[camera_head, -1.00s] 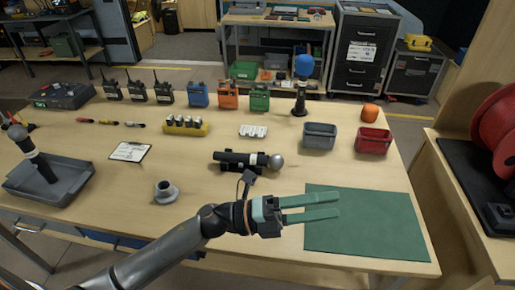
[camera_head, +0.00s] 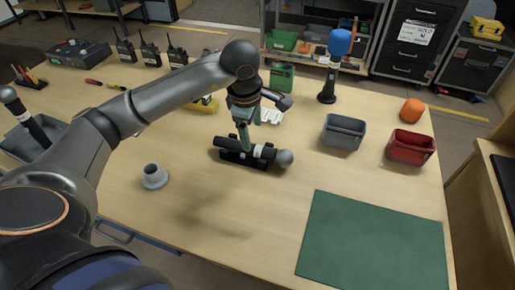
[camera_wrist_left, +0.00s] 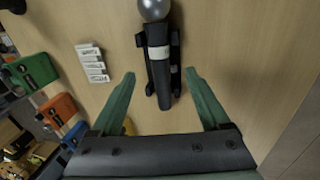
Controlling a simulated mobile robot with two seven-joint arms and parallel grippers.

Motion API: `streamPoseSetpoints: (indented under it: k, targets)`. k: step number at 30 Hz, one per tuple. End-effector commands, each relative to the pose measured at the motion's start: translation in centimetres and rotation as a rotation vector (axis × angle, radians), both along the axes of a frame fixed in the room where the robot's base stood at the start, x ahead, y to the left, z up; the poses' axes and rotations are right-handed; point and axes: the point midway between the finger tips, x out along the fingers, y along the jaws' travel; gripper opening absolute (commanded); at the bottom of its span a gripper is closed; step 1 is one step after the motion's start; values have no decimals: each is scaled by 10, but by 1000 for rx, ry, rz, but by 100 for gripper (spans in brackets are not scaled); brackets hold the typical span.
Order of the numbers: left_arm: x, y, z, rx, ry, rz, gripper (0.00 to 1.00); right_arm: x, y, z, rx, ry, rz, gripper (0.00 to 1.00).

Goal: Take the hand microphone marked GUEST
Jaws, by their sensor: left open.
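A dark hand microphone with a grey ball head (camera_head: 285,158) and a white band lies in a black cradle on the table. In the left wrist view the microphone's white band (camera_wrist_left: 158,52) shows, but its lettering is too small to read. My left gripper (camera_head: 245,140) is over the microphone handle, pointing down and open. In the left wrist view its green fingers (camera_wrist_left: 160,76) stand on either side of the handle, apart from it. A blue-topped microphone (camera_head: 340,42) stands upright at the back. Another microphone (camera_head: 9,94) leans in a grey tray at left. I cannot read a GUEST mark on any.
A grey bin (camera_head: 343,132) and a red bin (camera_head: 410,147) stand to the right, near an orange ball-like thing (camera_head: 412,110). A small grey cup-like holder (camera_head: 154,177) is at front left. A green mat (camera_head: 372,245) lies bare at front right. Radios line the back.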

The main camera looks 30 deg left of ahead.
Motion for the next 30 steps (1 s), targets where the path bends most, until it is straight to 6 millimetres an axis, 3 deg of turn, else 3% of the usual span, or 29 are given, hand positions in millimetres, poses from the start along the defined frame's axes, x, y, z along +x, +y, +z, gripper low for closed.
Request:
streamPoseSetpoints:
  k: [3,11,18,28,30]
  targets:
    - [4,1,-21,-2,4,0,80,-1,0,-1,-1,3,1,76]
    - [9,1,-41,-3,1,-1,80,-1,-2,-1,-4,4,-1,76]
    - [17,4,-76,-5,3,0,80,-2,-5,0,-9,5,-6,76]
    - [19,5,-84,-4,-2,-1,80,-4,-6,-2,-9,10,-7,76]
    - [19,5,-84,-4,-2,-1,73,-4,-6,-2,-9,9,-7,76]
